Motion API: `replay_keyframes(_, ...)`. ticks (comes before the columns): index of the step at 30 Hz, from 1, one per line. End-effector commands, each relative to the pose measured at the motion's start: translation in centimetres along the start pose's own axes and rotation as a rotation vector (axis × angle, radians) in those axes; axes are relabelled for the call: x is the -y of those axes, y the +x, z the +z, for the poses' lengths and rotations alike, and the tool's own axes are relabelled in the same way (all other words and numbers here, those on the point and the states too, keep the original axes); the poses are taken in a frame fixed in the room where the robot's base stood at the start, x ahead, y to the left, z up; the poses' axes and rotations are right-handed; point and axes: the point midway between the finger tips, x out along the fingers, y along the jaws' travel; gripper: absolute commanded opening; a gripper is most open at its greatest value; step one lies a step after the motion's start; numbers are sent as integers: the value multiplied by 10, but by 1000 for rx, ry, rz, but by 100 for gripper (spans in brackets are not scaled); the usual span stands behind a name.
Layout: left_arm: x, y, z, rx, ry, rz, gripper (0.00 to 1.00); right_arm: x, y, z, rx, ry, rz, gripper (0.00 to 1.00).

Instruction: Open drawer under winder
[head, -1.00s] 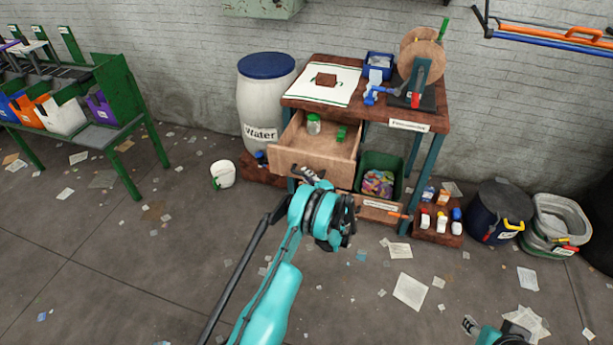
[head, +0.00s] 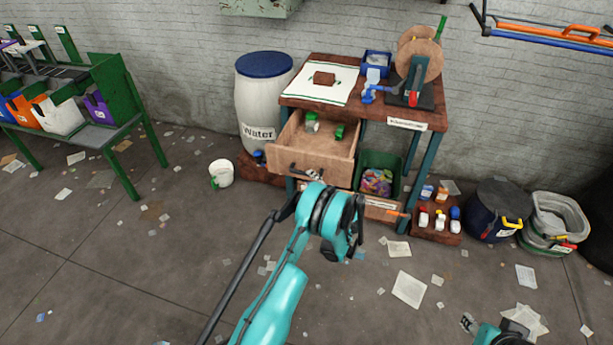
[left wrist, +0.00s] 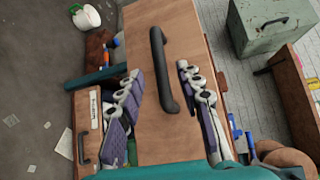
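The upper wooden drawer (head: 315,160) under the winder's table (head: 325,100) stands pulled out. A green-lidded jar (head: 311,122) and a small green item (head: 340,131) lie inside. The winder (head: 421,55) has a round wooden disc and sits on top. In the left wrist view, the dark bar handle (left wrist: 164,70) on the drawer front (left wrist: 150,130) lies between the fingers of my left gripper (left wrist: 158,72), with gaps on both sides. That gripper is open; my wrist partly hides it in the head view. My right gripper (head: 468,323) is low at the right, its fingers unclear.
A green bin (head: 382,160) stands below the table, right of the drawer. A water barrel (head: 264,100) and a white bucket (head: 221,173) are to the left. Dark bins (head: 497,212) stand at the right. The littered floor in front is mostly free.

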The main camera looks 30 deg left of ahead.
Motion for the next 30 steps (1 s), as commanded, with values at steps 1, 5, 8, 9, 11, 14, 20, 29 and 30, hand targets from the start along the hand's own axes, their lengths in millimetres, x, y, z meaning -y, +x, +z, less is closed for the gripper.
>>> replay_keyframes(1, 0, -13, -2, -4, 1, -1, 36, 0, 0, 0, 0, 0, 0, 40)
replay_keyframes(5, 0, -39, -1, -2, 0, 0, 36, 0, 0, 0, 0, 0, 0, 40)
replay_keyframes(8, 0, -54, -1, -2, -1, 0, 36, 0, 0, 0, 0, 0, 0, 40)
replay_keyframes(9, 0, -58, -1, -1, -1, 0, 36, 0, 0, 0, 0, 0, 0, 40)
replay_keyframes(11, 0, -63, -1, -2, -1, 0, 36, 0, 0, 0, 0, 0, 0, 40)
replay_keyframes(14, 0, -67, 0, 0, -1, 0, 36, 0, 0, 0, 0, 0, 0, 40)
replay_keyframes(20, 0, -68, 0, 0, -1, 0, 36, 0, 0, 0, 0, 0, 0, 40)
replay_keyframes(29, 1, -68, 0, 0, -2, 2, 36, 0, 0, 0, 0, 0, 0, 40)
replay_keyframes(30, 3, -68, 0, -2, -5, 7, 36, 0, 0, 0, 0, 0, 0, 40)
